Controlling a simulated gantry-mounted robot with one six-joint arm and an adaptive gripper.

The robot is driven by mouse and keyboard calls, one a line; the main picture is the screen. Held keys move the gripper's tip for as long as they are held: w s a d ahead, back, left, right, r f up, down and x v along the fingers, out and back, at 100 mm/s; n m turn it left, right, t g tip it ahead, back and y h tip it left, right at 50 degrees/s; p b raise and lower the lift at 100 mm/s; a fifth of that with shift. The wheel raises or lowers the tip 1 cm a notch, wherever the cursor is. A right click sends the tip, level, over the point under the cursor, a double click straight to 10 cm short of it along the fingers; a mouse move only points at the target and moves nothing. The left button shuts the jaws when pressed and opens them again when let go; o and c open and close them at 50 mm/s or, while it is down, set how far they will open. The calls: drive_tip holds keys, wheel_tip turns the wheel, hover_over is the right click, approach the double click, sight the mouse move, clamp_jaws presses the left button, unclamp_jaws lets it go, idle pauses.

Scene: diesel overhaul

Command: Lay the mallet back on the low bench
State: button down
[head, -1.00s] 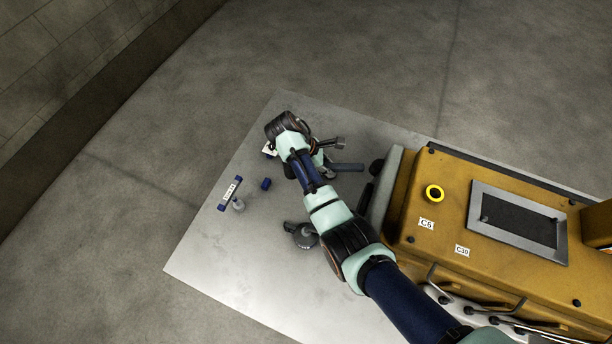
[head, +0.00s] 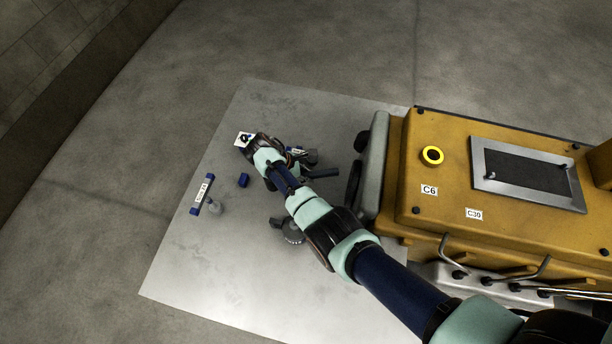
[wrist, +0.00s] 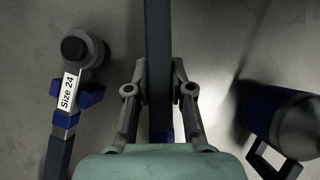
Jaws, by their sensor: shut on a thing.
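My gripper (wrist: 158,85) is shut on a dark, straight bar (wrist: 158,35), taken to be the mallet's handle. The bar runs up the middle of the wrist view between the two fingers, with a blue part near the palm. The mallet's head cannot be made out. In the head view a dark handle (head: 323,173) sticks out to the right beyond my wrist, which hides the fingers. The low bench (head: 190,265) is a wide, pale grey top beneath my arm. The gap between mallet and bench cannot be judged.
A "Size 24" tool (wrist: 68,90) lies left of my gripper, and a blue-grey cylinder (wrist: 285,120) stands right. A blue block (head: 243,180), a labelled blue bar (head: 202,194) and a grey gear-like part (head: 291,232) are on the bench. The yellow engine (head: 450,150) stands right.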

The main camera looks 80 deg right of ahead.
wheel_tip(320, 180, down, 3)
drive_tip(key=shift+f+b, duration=0.15)
drive_tip(key=shift+b, duration=0.65)
drive_tip(key=shift+r, duration=0.2)
drive_tip(key=c, duration=1.5)
unclamp_jaws()
drive_tip(key=shift+f, duration=0.2)
drive_tip(key=o, duration=0.5)
